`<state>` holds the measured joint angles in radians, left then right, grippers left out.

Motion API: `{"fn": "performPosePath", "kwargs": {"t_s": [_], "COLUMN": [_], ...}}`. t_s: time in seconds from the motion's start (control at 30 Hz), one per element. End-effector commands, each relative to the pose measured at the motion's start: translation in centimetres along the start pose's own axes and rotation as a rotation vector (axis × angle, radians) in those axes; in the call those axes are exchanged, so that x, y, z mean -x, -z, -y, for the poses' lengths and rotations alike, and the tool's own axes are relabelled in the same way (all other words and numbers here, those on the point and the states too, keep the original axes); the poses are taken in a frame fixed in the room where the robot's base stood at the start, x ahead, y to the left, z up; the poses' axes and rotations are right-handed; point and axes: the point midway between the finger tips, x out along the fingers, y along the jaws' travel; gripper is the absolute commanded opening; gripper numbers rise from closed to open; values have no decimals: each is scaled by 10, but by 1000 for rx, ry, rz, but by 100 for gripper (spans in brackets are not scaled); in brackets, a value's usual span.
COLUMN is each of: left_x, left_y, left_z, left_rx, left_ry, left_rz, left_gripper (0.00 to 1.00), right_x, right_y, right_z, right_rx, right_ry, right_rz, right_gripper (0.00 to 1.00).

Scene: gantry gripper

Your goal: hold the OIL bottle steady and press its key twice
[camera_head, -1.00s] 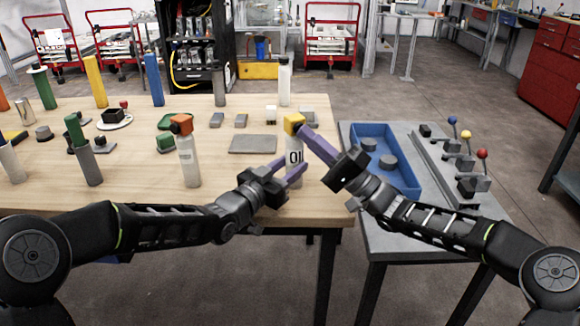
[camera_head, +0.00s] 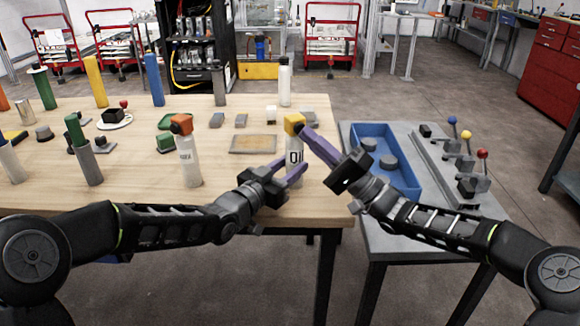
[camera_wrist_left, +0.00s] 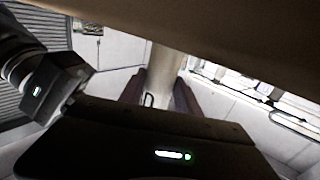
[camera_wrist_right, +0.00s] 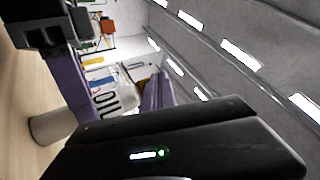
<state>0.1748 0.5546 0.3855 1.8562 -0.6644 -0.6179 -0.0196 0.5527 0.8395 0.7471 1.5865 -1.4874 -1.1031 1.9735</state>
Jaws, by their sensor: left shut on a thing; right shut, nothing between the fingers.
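The OIL bottle (camera_head: 293,156) is white with dark lettering and stands upright near the table's front right edge. Its yellow key top (camera_head: 295,121) faces up. My left gripper (camera_head: 297,173) is shut around the lower body of the bottle, which also shows between its fingers in the left wrist view (camera_wrist_left: 162,72). My right gripper (camera_head: 304,131) is shut and empty, its purple fingertips right at the right side of the yellow top; I cannot tell whether they touch. In the right wrist view the lettered bottle (camera_wrist_right: 116,97) shows behind the purple fingers.
An orange-topped white bottle (camera_head: 188,160) stands to the left of my left gripper. A flat plate (camera_head: 253,144) lies behind. A blue tray (camera_head: 402,176) and a lever panel (camera_head: 458,170) are on the grey side table at the right. A white bottle (camera_head: 285,85) stands at the back.

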Motion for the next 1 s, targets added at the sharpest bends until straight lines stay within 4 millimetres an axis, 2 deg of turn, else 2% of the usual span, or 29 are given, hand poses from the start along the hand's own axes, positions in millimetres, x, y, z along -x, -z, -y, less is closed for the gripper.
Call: {"fn": "performPosePath", "kwargs": {"t_s": [0.6,1.0], "left_x": [0,0], "left_y": [0,0], "left_z": [0,0], "left_rx": [1,1], "left_ry": [0,0], "left_rz": [1,1], "left_gripper": [0,0], "right_x": [39,42], "right_y": [-27,-30], "right_z": [28,30], "right_rx": [1,0], "right_ry": [-1,-1], "right_rz": [-1,0], "right_gripper": [0,0]}}
